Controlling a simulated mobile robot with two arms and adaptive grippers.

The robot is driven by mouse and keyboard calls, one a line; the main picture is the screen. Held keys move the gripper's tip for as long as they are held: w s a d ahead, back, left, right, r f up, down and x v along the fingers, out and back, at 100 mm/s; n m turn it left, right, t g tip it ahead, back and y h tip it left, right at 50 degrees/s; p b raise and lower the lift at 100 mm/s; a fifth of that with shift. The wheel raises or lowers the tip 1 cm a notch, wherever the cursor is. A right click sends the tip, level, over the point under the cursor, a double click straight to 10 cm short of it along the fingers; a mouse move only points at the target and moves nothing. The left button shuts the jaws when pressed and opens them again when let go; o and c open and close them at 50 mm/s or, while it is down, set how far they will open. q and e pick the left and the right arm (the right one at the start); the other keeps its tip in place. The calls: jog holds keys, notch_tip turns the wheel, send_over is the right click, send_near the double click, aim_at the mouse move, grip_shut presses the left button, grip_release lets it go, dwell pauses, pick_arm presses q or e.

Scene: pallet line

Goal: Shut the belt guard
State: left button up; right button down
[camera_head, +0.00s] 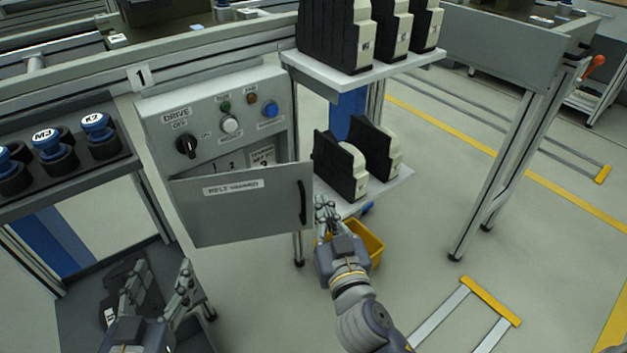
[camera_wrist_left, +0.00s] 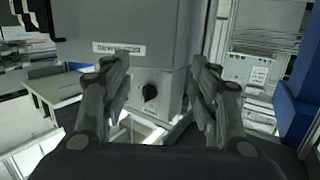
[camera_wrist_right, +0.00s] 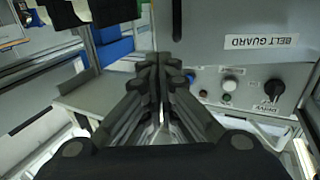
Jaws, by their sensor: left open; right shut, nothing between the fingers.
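The belt guard (camera_head: 240,207) is a grey door with a white label and a black upright handle (camera_head: 302,202) near its right edge. It hangs on the lower front of the grey drive box (camera_head: 205,103). It stands partly open, its right side swung out from the box. The guard also shows in the right wrist view (camera_wrist_right: 215,20) and the left wrist view (camera_wrist_left: 150,25). My right gripper (camera_head: 325,208) is shut and empty, just right of the handle; contact cannot be told. My left gripper (camera_head: 157,285) is open and empty, below and left of the guard.
A rack with blue-topped parts (camera_head: 97,127) stands left of the box. Shelves (camera_head: 335,75) with black and cream modules stand to the right, close to my right gripper. A yellow bin (camera_head: 370,242) lies behind that gripper. The floor at right is mostly clear.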

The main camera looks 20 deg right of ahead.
aim_at(310, 173)
jog(key=w, duration=0.7)
jog(key=shift+w+d, duration=0.25)
jog(key=shift+w, duration=0.15)
pick_arm(q)
jog(key=shift+w+d+r+t+b, duration=0.15)
jog(key=shift+r+t, duration=0.25)
jog(key=shift+r, duration=0.25)
jog(key=shift+w+d+r+t+b, duration=0.15)
jog(key=shift+r+t, duration=0.25)
jog(key=shift+r, duration=0.2)
pick_arm(e)
jog(key=shift+w, duration=0.45)
pick_arm(q)
jog(key=shift+s, duration=0.1)
pick_arm(e)
jog(key=shift+w, duration=0.1)
